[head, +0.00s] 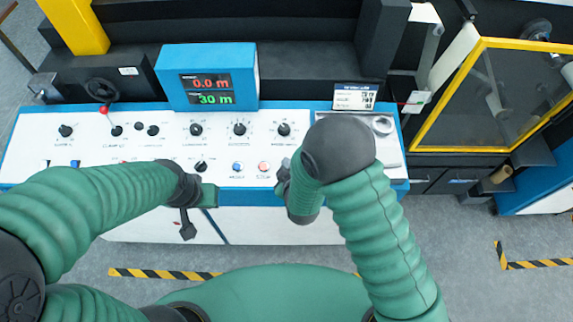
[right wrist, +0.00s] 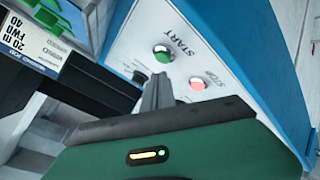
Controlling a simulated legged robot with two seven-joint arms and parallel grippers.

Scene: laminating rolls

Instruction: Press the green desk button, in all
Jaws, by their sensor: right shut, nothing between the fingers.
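The green button (right wrist: 163,53), labelled START, is on the white sloping desk panel in the right wrist view. A red button (right wrist: 197,83), labelled STOP, sits beside it. My right gripper (right wrist: 158,80) is shut and empty, its tips just short of the green button in the picture; I cannot tell whether they touch. In the head view my right gripper (head: 283,178) is over the desk's front right part, and I cannot make out the green button there. My left gripper (head: 187,228) hangs at the desk's front edge; its jaw opening is unclear.
A yellow-framed guard (head: 490,95) stands beyond.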

